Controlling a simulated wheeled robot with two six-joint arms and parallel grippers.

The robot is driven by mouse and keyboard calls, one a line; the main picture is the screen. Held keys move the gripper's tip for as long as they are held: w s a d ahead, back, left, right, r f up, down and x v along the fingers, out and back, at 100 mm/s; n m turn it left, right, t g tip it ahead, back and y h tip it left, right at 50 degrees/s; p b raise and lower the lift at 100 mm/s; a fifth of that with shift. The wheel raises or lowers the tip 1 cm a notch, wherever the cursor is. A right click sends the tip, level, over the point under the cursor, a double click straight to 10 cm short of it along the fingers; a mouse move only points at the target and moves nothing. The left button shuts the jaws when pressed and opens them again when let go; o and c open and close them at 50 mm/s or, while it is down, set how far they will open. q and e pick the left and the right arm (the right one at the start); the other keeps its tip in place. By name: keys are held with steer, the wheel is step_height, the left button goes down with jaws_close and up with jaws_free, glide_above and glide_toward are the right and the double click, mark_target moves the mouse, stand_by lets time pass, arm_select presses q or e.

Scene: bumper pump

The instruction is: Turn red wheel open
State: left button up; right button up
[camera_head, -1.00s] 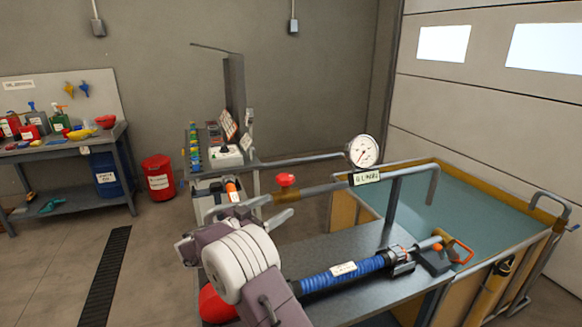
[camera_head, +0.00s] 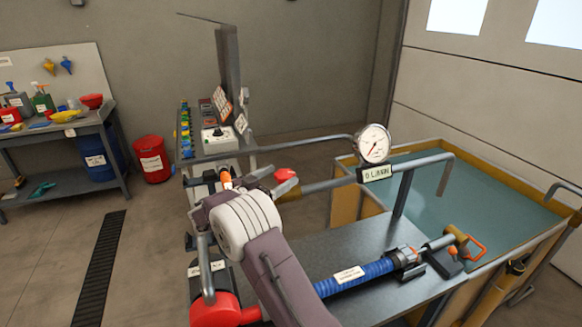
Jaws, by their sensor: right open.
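The red wheel (camera_head: 286,174) is a small red handwheel on the horizontal pipe (camera_head: 325,184), left of the gauge. It lies at the tips of my right gripper (camera_head: 283,181), whose grey fingers are spread and point right and away from me. The wheel shows between and just beyond the fingertips, partly hidden by them. I cannot tell whether they touch it. My left gripper is not in view.
A white dial gauge (camera_head: 373,144) and a flow label (camera_head: 377,172) are right of the wheel. A blue hose (camera_head: 355,279) lies on the grey bench (camera_head: 330,240). A water tank (camera_head: 440,190) stands right. A red pump (camera_head: 215,312) sits at bottom left.

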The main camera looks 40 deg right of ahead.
mark_target(291, 170)
steer(key=d, duration=0.2)
steer(key=w+d+p, duration=0.1)
steer(key=d, duration=0.2)
steer(key=shift+w+d+f, duration=0.15)
steer(key=shift+d+f, duration=0.05)
steer(key=shift+d, duration=0.35)
